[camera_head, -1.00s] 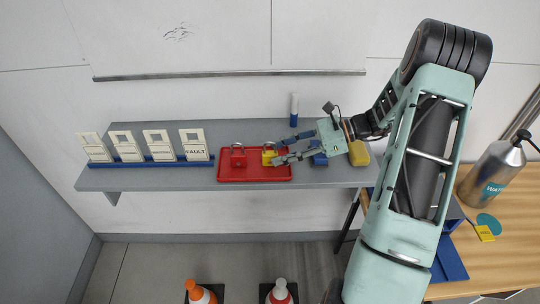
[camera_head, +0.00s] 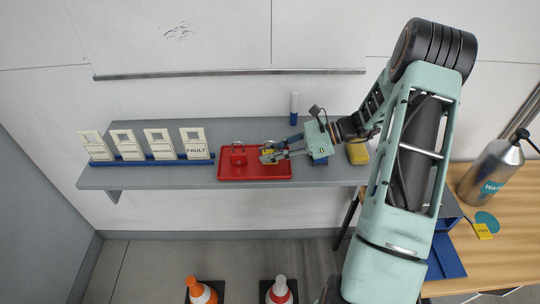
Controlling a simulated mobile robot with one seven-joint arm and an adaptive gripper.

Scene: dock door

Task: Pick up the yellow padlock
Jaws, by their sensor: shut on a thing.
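The yellow padlock (camera_head: 268,157) is at the right half of the red tray (camera_head: 255,173) on the grey shelf, partly hidden by the fingers. My gripper (camera_head: 270,154) comes from the right and is shut on the yellow padlock. I cannot tell whether the padlock still touches the tray. A red padlock (camera_head: 238,159) stands in the tray to the left, apart from my gripper.
White tags in a blue rack (camera_head: 150,162) stand on the shelf's left. A blue-and-white marker (camera_head: 294,108) stands behind my gripper. A metal bottle (camera_head: 490,172) stands on the wooden table.

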